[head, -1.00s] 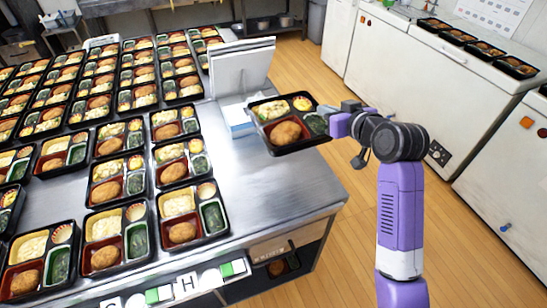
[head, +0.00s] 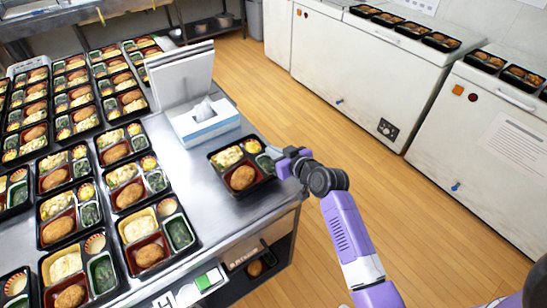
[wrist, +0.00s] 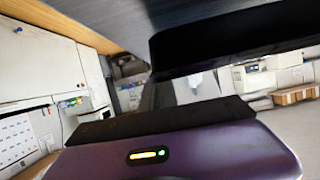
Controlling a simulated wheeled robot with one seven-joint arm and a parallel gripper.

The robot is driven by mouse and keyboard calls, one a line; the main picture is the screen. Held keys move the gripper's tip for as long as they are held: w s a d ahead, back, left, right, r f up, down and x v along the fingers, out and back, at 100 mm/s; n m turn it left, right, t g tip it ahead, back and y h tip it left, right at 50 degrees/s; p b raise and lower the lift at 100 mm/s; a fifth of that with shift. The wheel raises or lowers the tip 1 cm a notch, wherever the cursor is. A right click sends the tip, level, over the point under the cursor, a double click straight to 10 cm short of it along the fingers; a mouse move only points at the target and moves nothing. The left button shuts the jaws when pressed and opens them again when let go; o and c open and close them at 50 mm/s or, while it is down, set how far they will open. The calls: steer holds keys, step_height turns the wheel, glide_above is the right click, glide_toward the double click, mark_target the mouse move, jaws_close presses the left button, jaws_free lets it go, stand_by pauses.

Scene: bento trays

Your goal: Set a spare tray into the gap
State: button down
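My gripper (head: 292,163) is shut on the right rim of a black bento tray (head: 268,180). The tray holds a brown croquette, yellow food, greens and a small cup. It hangs roughly level over the right end of the steel table; I cannot tell how high. In the wrist view the tray (wrist: 230,40) is a dark slab close before my gripper (wrist: 165,115). Filled trays stand in rows on the table (head: 215,215). A bare steel gap (head: 22,240) shows between trays at the left edge of the head view.
A tissue box (head: 203,122) and an upright white panel (head: 180,80) stand behind the held tray. White freezers (head: 350,65) across the wooden aisle carry more trays (head: 440,41). Another tray (head: 258,266) lies on a shelf under the table. Markers (head: 190,293) line the near edge.

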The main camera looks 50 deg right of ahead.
steer(key=shift+f, duration=1.35)
steer(key=shift+f, duration=0.15)
steer(key=c, duration=1.6)
jaws_free()
steer(key=shift+c, duration=0.2)
